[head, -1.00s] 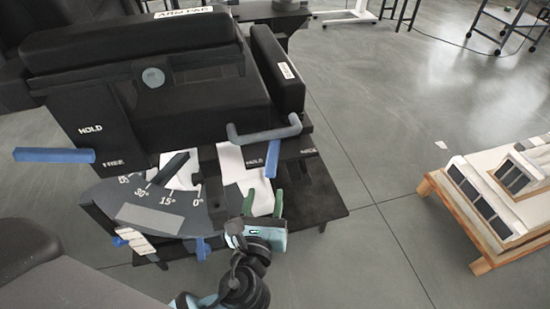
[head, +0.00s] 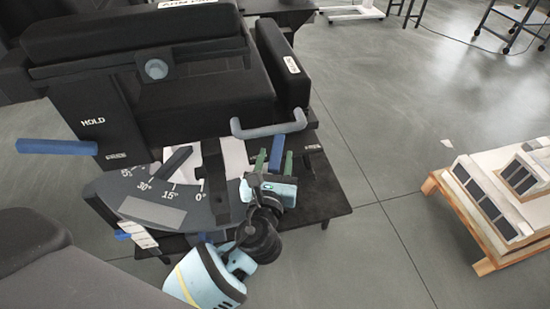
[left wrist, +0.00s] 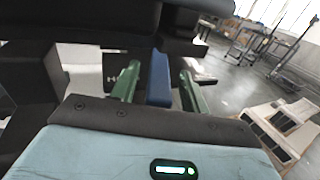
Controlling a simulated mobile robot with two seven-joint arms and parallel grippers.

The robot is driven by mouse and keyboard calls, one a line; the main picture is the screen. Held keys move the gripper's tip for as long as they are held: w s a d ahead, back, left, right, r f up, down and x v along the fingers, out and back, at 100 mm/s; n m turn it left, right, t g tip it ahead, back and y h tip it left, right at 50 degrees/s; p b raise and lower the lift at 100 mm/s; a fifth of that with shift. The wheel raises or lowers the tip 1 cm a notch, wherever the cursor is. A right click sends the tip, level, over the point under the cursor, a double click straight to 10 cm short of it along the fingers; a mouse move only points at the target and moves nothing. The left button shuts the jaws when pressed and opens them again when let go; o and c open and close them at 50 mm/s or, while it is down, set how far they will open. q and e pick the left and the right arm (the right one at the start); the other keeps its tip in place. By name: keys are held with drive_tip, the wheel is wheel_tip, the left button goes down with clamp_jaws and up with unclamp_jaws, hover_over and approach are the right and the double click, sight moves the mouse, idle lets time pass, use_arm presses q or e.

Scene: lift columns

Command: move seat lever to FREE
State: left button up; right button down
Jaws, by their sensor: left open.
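An upright blue lever (head: 277,153) stands at the front edge of the black seat, beside a small white label (head: 312,148) too small to read. My left gripper (head: 273,164) is open, its green fingers one on each side of this lever. In the left wrist view, the blue lever (left wrist: 158,80) stands between the two green fingers, with a gap visible on the right side. Another blue lever (head: 56,147) sticks out left from the black side panel, at a height between the words HOLD (head: 93,122) and FREE (head: 116,156). My right gripper is not in view.
A grey U-shaped handle (head: 268,129) sits just above the upright lever. A dial plate with angle marks (head: 152,205) lies left of my gripper. A wooden pallet (head: 472,225) with pale panelled blocks stands at the right. The floor between is clear.

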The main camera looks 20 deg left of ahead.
use_arm(q)
drive_tip(key=shift+w, duration=0.15)
drive_tip(key=shift+c, duration=0.3)
clamp_jaws()
